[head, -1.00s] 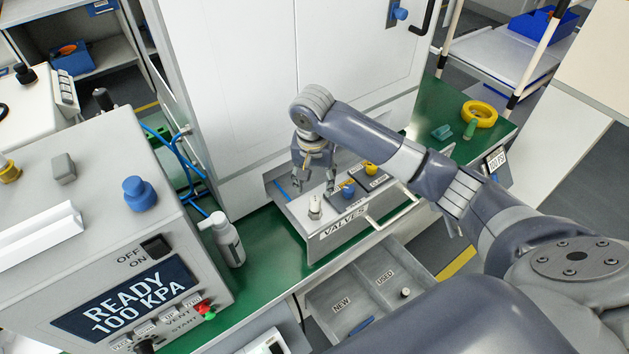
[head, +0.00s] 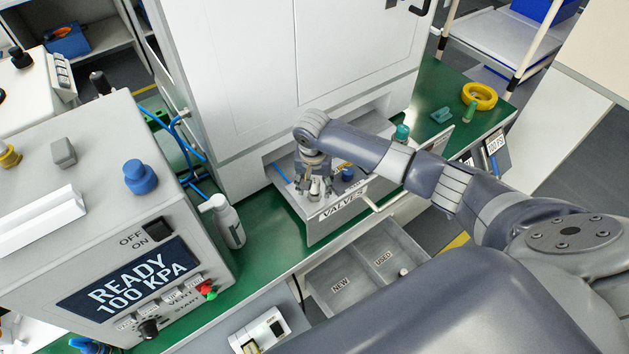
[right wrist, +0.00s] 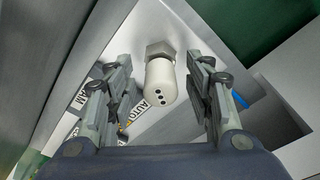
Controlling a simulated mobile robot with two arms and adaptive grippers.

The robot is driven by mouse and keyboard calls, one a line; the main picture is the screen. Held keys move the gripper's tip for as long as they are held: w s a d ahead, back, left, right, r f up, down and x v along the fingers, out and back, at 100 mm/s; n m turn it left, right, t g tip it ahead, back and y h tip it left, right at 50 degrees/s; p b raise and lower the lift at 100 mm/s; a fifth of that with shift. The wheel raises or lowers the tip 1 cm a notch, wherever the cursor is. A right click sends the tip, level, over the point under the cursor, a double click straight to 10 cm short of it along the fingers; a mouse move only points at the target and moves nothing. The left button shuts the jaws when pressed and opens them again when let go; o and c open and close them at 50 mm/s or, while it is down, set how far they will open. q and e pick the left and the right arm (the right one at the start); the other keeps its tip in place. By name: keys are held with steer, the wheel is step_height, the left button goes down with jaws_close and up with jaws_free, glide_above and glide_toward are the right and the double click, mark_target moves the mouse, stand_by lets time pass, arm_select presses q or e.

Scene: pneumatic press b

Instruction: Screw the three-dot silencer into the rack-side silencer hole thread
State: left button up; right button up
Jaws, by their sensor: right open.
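The three-dot silencer (right wrist: 160,82) is a white cylinder with three dark dots on its end and a metal hex collar (right wrist: 160,48). The hole thread is not visible, and I cannot tell how deep the silencer sits. My right gripper (right wrist: 160,65) is open, its fingers on either side of the silencer with gaps; it also shows in the head view (head: 316,184). My left gripper is not in view.
The tray (head: 385,252) marked NEW and USED lies in front. The press panel (head: 130,280) reads READY 100 KPA. Yellow tape (head: 479,96) lies at the back right.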

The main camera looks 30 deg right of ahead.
steer(key=c, duration=1.1)
steer(key=m, duration=0.6)
steer(key=shift+a+g, duration=0.15)
steer(key=shift+g, duration=0.15)
steer(key=shift+c, duration=0.2)
steer(key=m, duration=0.3)
steer(key=shift+m+h, duration=0.3)
steer(key=shift+m+g, duration=0.4)
steer(key=shift+m, duration=0.8)
steer(key=o, duration=0.8)
